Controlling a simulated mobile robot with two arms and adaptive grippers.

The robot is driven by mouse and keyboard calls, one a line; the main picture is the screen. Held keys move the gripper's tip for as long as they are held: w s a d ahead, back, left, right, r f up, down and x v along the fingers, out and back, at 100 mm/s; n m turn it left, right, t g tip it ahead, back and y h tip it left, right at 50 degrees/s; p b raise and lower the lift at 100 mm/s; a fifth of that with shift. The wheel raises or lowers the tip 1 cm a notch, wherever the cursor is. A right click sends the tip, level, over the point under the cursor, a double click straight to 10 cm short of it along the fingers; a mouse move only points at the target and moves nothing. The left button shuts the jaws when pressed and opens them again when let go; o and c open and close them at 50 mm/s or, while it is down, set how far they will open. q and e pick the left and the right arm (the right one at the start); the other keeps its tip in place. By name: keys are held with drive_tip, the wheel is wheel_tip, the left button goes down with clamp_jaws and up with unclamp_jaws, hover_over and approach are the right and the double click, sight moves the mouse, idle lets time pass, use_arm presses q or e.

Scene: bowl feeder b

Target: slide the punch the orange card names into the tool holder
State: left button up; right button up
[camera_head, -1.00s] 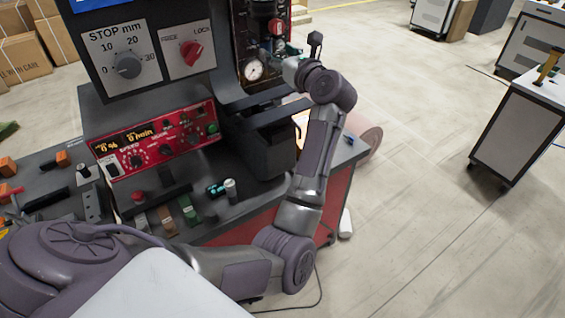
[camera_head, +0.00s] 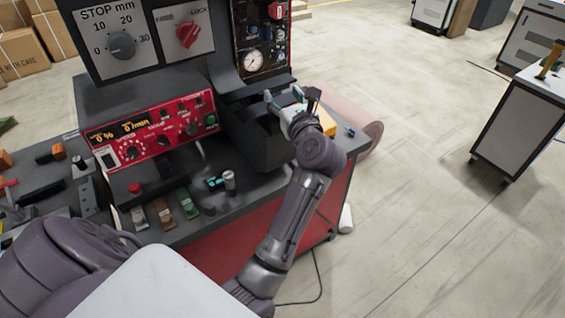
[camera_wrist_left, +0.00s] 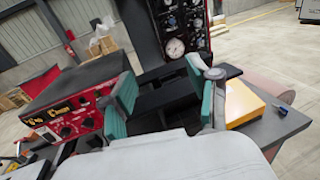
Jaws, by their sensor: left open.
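My left gripper (camera_head: 286,97) is open and empty, above the dark machine block at the bench's right part. In the left wrist view its two teal-padded fingers (camera_wrist_left: 160,75) stand wide apart with nothing between them. An orange slab (camera_head: 327,122), perhaps the orange card, lies on the bench right of the gripper; it also shows in the left wrist view (camera_wrist_left: 252,104). Its writing cannot be read. I cannot tell which thing is the punch or the tool holder. My right gripper is not in view.
Coloured blocks (camera_head: 187,204) line the front edge. A small blue piece (camera_head: 350,131) lies near the right corner. Open floor (camera_head: 430,230) extends right.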

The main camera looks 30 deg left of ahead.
use_arm(q)
drive_tip(key=s+d+f+m+t+h+b, duration=0.4)
drive_tip(key=s+f, duration=0.3)
drive_tip(key=f, duration=0.4)
drive_tip(key=shift+s+d+h+b, duration=0.15)
drive_tip(key=shift+d+h+b, duration=0.15)
drive_tip(key=shift+b, duration=0.1)
